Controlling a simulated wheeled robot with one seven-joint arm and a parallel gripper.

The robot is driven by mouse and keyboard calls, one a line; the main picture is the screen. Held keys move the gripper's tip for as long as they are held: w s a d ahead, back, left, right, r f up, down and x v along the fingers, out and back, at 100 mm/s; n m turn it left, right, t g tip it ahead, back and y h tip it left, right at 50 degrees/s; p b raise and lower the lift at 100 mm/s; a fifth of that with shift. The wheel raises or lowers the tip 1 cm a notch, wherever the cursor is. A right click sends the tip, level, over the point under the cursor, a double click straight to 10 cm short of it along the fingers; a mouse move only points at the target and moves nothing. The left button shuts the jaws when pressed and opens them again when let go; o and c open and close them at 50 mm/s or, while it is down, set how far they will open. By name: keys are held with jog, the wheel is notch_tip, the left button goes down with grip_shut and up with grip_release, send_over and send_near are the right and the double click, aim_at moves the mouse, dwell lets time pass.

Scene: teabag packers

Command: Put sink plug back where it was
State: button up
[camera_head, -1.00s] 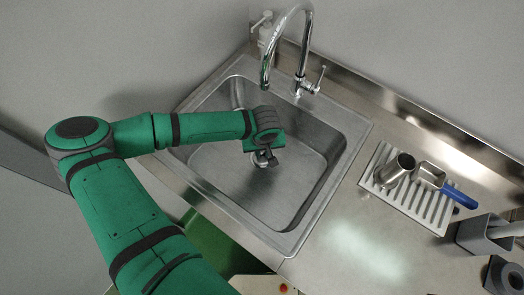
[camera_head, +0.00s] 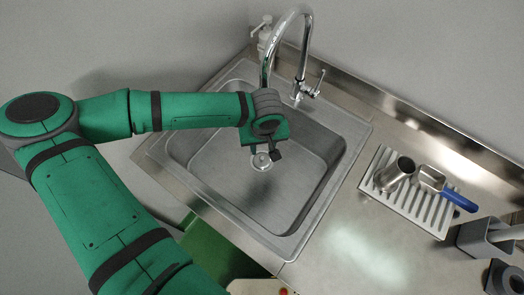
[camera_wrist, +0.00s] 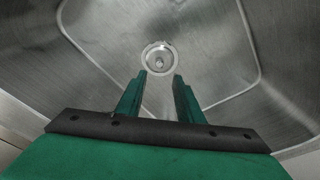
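The sink plug (camera_wrist: 159,62) looks like a round metal disc with a small centre knob, lying in the round drain of the sink basin. In the head view the round metal fitting (camera_head: 262,162) shows at the basin floor, just below my gripper (camera_head: 264,148). In the wrist view my gripper (camera_wrist: 162,75) has its two green fingers apart with nothing between them. The plug lies beyond the fingertips, apart from them. I cannot tell exactly how flush it sits.
The steel sink (camera_head: 325,187) has raised walls around the basin. The tap (camera_head: 303,50) arches over its back edge, close to my gripper. A ribbed tray (camera_head: 438,224) with a metal cup (camera_head: 396,174) and a blue-handled scoop (camera_head: 458,200) is at right.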

jog(key=shift+s+r, duration=0.15)
jog(key=shift+r, duration=0.55)
jog(key=shift+s+r, duration=0.1)
jog(key=shift+r, duration=0.6)
jog(key=shift+w+d, duration=0.1)
